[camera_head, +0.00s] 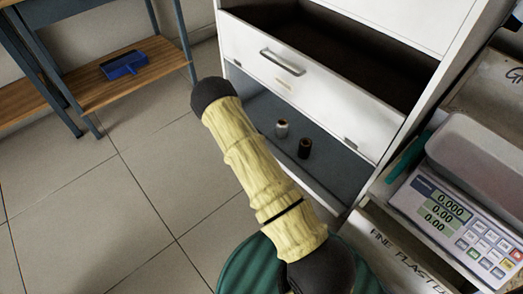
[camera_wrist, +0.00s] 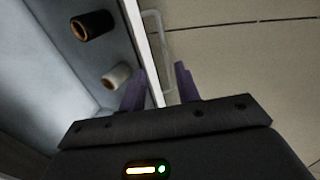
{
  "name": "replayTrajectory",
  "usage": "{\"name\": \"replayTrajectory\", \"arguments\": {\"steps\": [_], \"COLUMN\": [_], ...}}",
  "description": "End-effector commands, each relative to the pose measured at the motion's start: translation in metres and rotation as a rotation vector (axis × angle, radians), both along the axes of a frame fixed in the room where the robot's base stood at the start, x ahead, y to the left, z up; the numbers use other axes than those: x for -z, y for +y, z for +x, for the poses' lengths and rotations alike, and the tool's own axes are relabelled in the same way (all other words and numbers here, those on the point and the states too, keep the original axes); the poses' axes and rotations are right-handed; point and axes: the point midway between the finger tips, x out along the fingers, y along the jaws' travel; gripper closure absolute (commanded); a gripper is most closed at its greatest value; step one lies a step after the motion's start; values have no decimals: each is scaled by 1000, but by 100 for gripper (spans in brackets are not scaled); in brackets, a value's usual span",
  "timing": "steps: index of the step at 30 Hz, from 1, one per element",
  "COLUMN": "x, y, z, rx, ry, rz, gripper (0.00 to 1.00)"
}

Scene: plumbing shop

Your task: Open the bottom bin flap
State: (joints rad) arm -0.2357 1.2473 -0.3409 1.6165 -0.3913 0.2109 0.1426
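In the head view a white cabinet has a white flap (camera_head: 318,98) with a grey bar handle (camera_head: 283,62) near its upper edge. Dark open space shows above it. Below it a grey compartment (camera_head: 262,108) is open to view. In the wrist view a pale loop handle (camera_wrist: 157,45) stands beside a narrow white edge, just beyond the fingers. My gripper (camera_wrist: 160,85) has its two purple fingers apart, with no object held between them. I cannot tell whether a finger touches the handle. The gripper is hidden in the head view.
A pale spool (camera_head: 281,127) and a dark spool (camera_head: 304,148) stand in the compartment. A scale (camera_head: 455,205) is at the right. A wooden-shelved bench (camera_head: 160,75) holding a blue dustpan (camera_head: 124,65) is at the upper left. The tiled floor at left is clear.

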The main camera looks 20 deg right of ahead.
Motion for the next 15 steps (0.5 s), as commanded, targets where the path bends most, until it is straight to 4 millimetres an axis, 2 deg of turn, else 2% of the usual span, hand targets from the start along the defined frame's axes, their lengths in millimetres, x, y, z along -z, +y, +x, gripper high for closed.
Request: {"name": "replayTrajectory", "arguments": {"steps": [1, 6, 10, 15], "x": [-16, -45, -59, -63], "y": [5, 17, 24, 27], "z": [-1, -6, -9, -10], "rx": [-1, -1, -1, 0], "ry": [0, 0, 1, 1], "rz": [0, 1, 1, 1], "gripper": [68, 68, 68, 68]}}
